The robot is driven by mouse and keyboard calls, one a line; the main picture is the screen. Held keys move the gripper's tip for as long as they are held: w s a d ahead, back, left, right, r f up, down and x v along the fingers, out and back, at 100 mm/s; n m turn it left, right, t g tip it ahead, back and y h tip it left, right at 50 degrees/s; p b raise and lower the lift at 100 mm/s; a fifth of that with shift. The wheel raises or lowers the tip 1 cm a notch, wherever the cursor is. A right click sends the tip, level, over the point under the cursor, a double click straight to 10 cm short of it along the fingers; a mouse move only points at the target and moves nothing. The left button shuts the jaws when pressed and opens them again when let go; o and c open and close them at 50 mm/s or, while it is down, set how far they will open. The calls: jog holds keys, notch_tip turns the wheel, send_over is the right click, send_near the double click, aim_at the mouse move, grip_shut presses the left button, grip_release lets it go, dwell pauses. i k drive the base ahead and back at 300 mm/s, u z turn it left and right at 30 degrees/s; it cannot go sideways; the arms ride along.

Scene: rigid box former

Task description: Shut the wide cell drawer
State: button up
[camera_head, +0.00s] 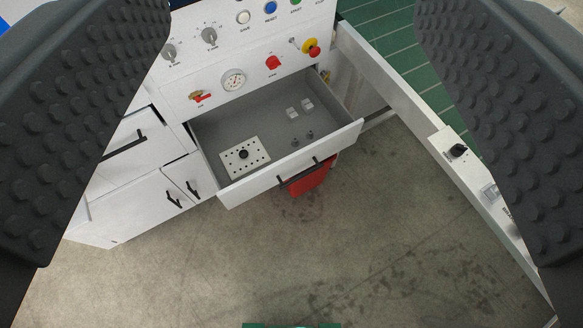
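The wide cell drawer (237,191) is pulled out below the control panel, near the middle of the camera_head view. Its front is white with a dark bar handle (307,168). Inside lie a white perforated plate (245,157) with a dark knob, two small white blocks and two small dark parts. My gripper (350,130) is open and empty. Its two dark, studded fingers fill the left and right sides of the picture, wide apart. The drawer shows between them, farther off, and neither finger appears to touch it.
The white panel above has knobs, a gauge (233,80), red valves and a yellow-red emergency button (310,47). A closed drawer and doors (142,207) are at left. A white rail (395,90) with switches runs down the right. A red thing (314,181) shows below the drawer. Grey floor in front is clear.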

aim_at(261, 111)
jog(key=z, duration=1.55)
jog(key=k, duration=0.85)
jog(key=u, duration=1.35)
jog(key=i, duration=1)
